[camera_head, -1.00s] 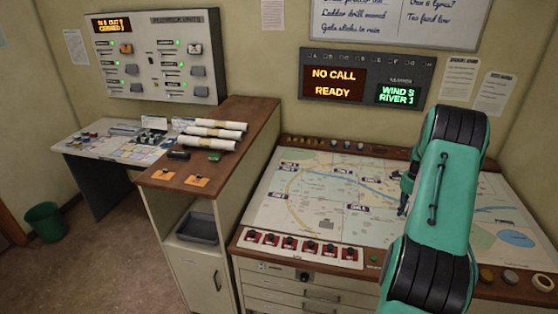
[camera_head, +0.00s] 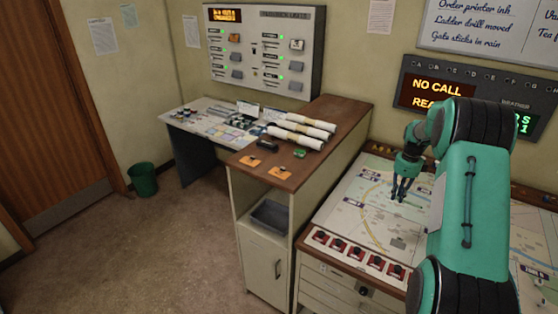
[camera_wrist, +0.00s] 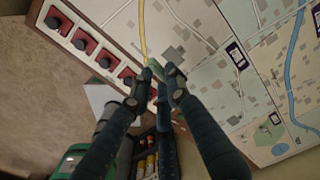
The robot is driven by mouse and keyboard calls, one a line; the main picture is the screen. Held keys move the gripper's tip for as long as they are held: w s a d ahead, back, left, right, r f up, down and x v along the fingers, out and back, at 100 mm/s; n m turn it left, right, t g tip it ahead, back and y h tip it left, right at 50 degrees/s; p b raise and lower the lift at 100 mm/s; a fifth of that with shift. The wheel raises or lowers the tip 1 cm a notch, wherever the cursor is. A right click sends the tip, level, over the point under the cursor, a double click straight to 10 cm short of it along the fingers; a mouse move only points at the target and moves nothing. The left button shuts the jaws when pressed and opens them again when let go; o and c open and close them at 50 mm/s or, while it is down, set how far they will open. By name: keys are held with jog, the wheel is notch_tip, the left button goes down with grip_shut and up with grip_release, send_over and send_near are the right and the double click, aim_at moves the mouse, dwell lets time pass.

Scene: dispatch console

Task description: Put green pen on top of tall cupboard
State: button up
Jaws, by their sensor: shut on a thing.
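My gripper (camera_head: 402,192) is over the map desk in the head view, to the right of the tall cupboard. In the wrist view, my gripper's fingertips (camera_wrist: 157,78) are close together. They are shut on a small green piece, the green pen (camera_wrist: 153,63), of which only a short part shows. In the head view the pen is too small to make out. The tall cupboard (camera_head: 345,116) has a brown wooden top, a pale body and an open shelf. It stands left of the map desk.
The cupboard top bears rolled papers (camera_head: 305,127), two orange tags (camera_head: 279,169), a dark object (camera_head: 267,144) and a small green object (camera_head: 299,153). Its front right area is bare. The map desk (camera_head: 345,215) has red switches (camera_head: 356,252) along its front. A green bin (camera_head: 143,179) stands on open floor.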

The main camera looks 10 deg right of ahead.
jog(key=w+a+r+p, duration=0.1)
jog(key=w+a+r, duration=0.3)
jog(key=a, duration=1)
jog(key=w+a+r+p, duration=0.1)
jog(key=w+a+r, duration=0.3)
jog(key=a, duration=1)
jog(key=w+a+r+p, duration=0.1)
jog(key=w+a+r, duration=0.2)
jog(key=a, duration=1)
jog(key=shift+w+a+r, duration=0.4)
jog(key=shift+w, duration=0.2)
jog(key=p, duration=0.3)
send_over(287, 162)
jog(key=shift+w+d+f, duration=0.1)
jog(key=shift+w+f, duration=0.1)
jog(key=shift+f, duration=0.55)
jog(key=shift+f, duration=0.15)
jog(key=shift+f, duration=1.6)
jog(key=shift+f, duration=0.1)
